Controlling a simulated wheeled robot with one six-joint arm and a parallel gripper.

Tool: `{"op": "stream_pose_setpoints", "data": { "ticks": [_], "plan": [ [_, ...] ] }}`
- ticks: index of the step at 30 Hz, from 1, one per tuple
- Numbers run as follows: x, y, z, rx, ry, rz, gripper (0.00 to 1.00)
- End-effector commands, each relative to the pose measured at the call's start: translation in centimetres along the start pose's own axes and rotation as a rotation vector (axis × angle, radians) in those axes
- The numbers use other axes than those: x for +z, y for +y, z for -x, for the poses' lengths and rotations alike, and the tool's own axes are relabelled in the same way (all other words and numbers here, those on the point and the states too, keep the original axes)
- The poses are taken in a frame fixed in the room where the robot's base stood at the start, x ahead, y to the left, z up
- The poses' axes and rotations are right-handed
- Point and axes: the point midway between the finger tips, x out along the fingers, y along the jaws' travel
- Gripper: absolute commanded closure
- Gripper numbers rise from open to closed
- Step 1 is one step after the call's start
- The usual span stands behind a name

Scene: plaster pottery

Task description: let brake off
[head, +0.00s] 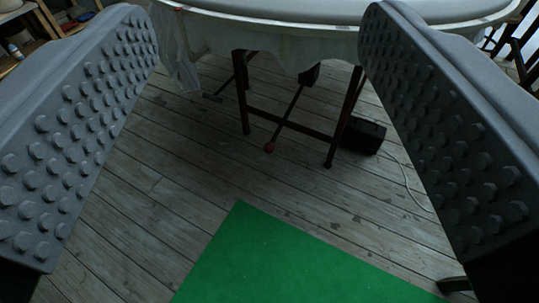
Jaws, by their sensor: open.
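My gripper (256,28) is open and empty. Its two grey studded fingers stand far apart at the left and right of the picture. The lever lies between them in the picture, beyond and apart from them.
The table (270,35) has dark metal legs (343,115) and a crossbar around the lever. A black box (362,135) with a pale cord (405,180) stands right of the legs. A green mat (290,260) lies nearer on the plank floor (165,150). Shelves fill the upper left.

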Motion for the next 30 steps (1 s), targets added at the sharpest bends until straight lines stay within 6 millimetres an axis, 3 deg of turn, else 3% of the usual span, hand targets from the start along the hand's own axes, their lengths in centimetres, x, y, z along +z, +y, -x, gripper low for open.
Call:
{"op": "stream_pose_setpoints", "data": {
  "ticks": [2,9,30],
  "plan": [
    [0.6,0.1,-1.1,0.003,-0.027,-0.021,0.53],
    [3.6,0.6,-5.7,0.016,-0.152,-0.145,1.00],
    [14.8,2.1,-18.1,0.083,-0.509,-0.571,1.00]
  ]
}}
